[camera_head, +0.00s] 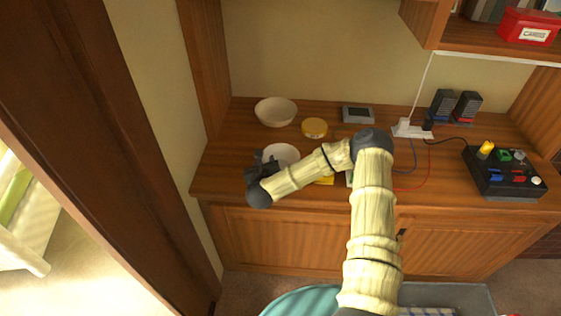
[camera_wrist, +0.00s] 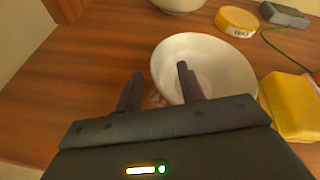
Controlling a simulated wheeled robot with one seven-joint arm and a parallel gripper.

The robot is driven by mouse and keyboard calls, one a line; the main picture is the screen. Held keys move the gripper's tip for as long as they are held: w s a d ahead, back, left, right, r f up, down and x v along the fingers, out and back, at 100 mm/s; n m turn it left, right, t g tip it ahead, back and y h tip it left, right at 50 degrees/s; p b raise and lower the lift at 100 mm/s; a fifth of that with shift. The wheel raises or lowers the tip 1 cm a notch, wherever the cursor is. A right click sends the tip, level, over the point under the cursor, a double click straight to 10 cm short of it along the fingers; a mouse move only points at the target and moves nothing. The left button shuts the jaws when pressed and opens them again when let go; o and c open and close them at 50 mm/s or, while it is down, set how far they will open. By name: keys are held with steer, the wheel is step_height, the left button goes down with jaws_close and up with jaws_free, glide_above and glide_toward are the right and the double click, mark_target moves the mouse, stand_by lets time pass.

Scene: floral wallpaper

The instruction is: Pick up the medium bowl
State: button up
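Two pale bowls are on the wooden cabinet top; I cannot tell for certain which is the medium one. The nearer, whiter bowl (camera_head: 283,153) is partly hidden behind my gripper (camera_head: 264,164). In the wrist view this bowl (camera_wrist: 222,62) sits upright and looks empty. My gripper (camera_wrist: 160,71) is open, its fingers apart: the right finger shows over the bowl's inside, the left one outside its left rim. No contact can be made out. The cream bowl (camera_head: 275,112) stands farther back; its lower edge also shows in the wrist view (camera_wrist: 179,4).
A round yellow tin (camera_head: 314,127) and a grey device (camera_head: 357,114) stand behind. A yellow object (camera_wrist: 291,106) lies right of the near bowl. Farther right are a power strip (camera_head: 411,129), cables and a black control box (camera_head: 504,172). A side panel (camera_head: 205,70) bounds the left.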

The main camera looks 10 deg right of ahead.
steer(key=shift+x, duration=0.9)
jaws_close()
